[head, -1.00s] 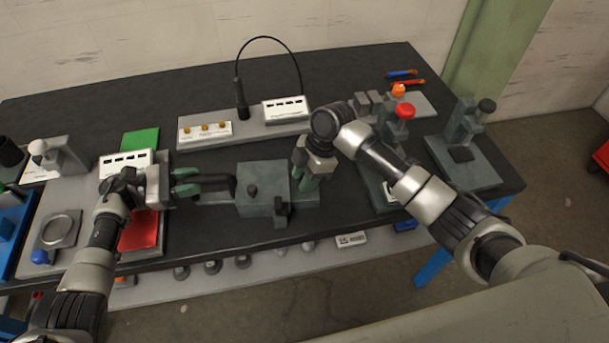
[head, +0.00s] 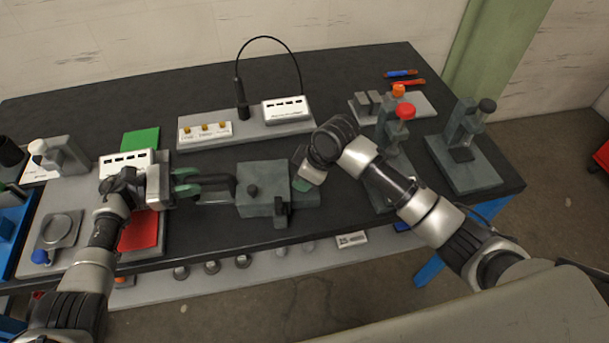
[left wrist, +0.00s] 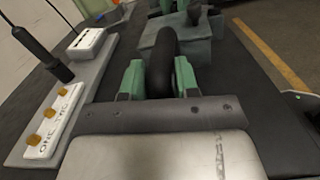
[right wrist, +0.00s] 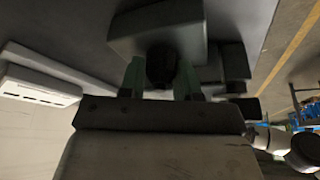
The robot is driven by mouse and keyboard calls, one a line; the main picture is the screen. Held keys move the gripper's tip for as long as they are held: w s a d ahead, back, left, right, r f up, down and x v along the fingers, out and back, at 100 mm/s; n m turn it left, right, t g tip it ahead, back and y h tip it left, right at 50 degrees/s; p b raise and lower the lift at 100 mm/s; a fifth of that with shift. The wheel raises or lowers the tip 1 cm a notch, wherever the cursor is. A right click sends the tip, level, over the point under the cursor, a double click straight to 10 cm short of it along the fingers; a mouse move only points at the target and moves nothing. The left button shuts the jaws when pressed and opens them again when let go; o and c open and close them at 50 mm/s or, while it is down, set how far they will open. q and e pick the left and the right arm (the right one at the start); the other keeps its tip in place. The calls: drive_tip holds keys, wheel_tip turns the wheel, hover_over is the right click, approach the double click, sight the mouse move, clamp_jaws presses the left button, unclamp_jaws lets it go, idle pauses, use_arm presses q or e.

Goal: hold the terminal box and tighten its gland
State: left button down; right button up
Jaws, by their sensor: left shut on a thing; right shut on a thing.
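The grey terminal box (head: 263,178) stands on the dark bench in the middle of the head view. A dark handle (head: 218,184) sticks out from its left side. My left gripper (head: 187,183) is shut on this handle; the left wrist view shows the black handle (left wrist: 161,62) between the green fingers. My right gripper (head: 302,185) is at the box's right side. In the right wrist view its fingers are shut on a dark round gland (right wrist: 161,66) beside the box (right wrist: 155,30). In the head view my gripper and wrist largely hide the gland.
Behind the box is a grey plate (head: 245,126) with brass pieces, a white label block and a looped black cable. A red pad (head: 139,232) lies at left.

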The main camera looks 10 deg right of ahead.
drive_tip(key=shift+m+t+h, duration=0.3)
drive_tip(key=shift+m+t, duration=0.1)
drive_tip(key=shift+m, duration=0.6)
drive_tip(key=o, duration=0.7)
drive_tip(key=shift+c, duration=0.2)
